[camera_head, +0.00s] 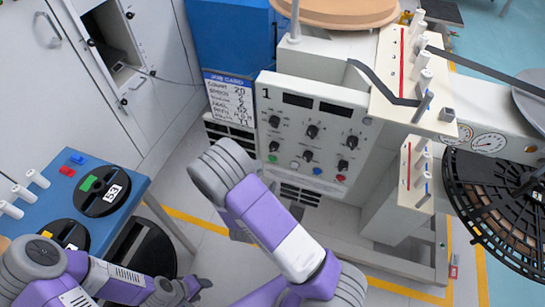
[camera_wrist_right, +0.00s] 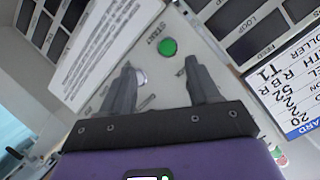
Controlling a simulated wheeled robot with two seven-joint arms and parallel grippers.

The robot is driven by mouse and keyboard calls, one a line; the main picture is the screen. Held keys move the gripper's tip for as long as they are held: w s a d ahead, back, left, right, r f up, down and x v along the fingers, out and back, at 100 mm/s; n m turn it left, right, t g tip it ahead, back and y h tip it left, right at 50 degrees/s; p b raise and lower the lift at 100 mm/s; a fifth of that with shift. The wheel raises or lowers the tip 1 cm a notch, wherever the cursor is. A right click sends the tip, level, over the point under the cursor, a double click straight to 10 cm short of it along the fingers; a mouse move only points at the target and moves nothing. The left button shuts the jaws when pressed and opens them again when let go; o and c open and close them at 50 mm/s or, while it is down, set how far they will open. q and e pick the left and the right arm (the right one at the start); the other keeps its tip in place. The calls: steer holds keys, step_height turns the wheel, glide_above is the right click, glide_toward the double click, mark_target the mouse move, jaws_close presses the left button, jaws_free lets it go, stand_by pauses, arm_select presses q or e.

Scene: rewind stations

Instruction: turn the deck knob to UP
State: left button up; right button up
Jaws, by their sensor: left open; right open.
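The station panel (camera_head: 327,115) marked 1 carries several black knobs, such as one at upper left (camera_head: 274,121) and one at lower right (camera_head: 342,166). Their labels are too small to read, so I cannot tell which is the deck knob. My right gripper (camera_wrist_right: 162,80) is open and empty in the wrist view, its fingers spread before a panel with a green START button (camera_wrist_right: 168,47) and a pale round button (camera_wrist_right: 140,77). In the head view my right arm hides this gripper. My left gripper (camera_head: 197,287) is open and low at left, away from the panel.
A job card (camera_head: 230,98) hangs left of the panel; it also shows in the wrist view (camera_wrist_right: 300,85). A blue table (camera_head: 125,190) with reels stands at left. A black reel (camera_head: 500,200) is at right. Floor is open between table and machine.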

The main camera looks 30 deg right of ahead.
mark_target(273, 150)
step_height(273, 150, up, 6)
steer(key=m+t+h, duration=0.1)
steer(key=m+h, duration=0.2)
steer(key=h, duration=0.1)
steer(key=b+x, duration=0.1)
steer(key=x, duration=0.7)
steer(key=shift+w+a+r, duration=0.15)
steer(key=shift+a, duration=0.05)
steer(key=c, duration=1)
steer(key=shift+c, duration=0.2)
